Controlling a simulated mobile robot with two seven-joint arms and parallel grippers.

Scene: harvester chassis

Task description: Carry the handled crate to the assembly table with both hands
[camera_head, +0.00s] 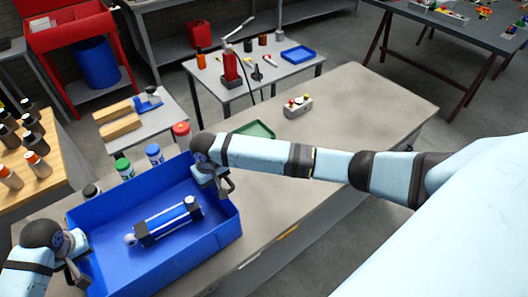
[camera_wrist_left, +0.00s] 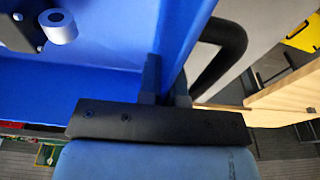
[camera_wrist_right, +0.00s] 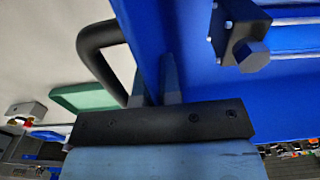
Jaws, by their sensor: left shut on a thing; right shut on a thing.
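The handled crate (camera_head: 185,255) is a blue open box at the lower left of the head view, on or just above a grey table (camera_head: 350,115); I cannot tell if it touches. A cylinder part (camera_head: 165,220) with dark end blocks lies inside it. My left gripper (camera_head: 78,275) is at the crate's left wall, its fingers shut on the wall beside a black handle (camera_wrist_left: 222,55) in the left wrist view. My right gripper (camera_head: 218,183) is at the right wall, its fingers shut on the wall beside the other black handle (camera_wrist_right: 100,50) in the right wrist view.
Bottles with green (camera_head: 124,168) and blue (camera_head: 154,154) caps stand behind the crate. A green tray (camera_head: 257,130) and a control box (camera_head: 298,106) are on the grey table, whose right part is clear. A wooden table (camera_head: 45,160) with bottles stands at left.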

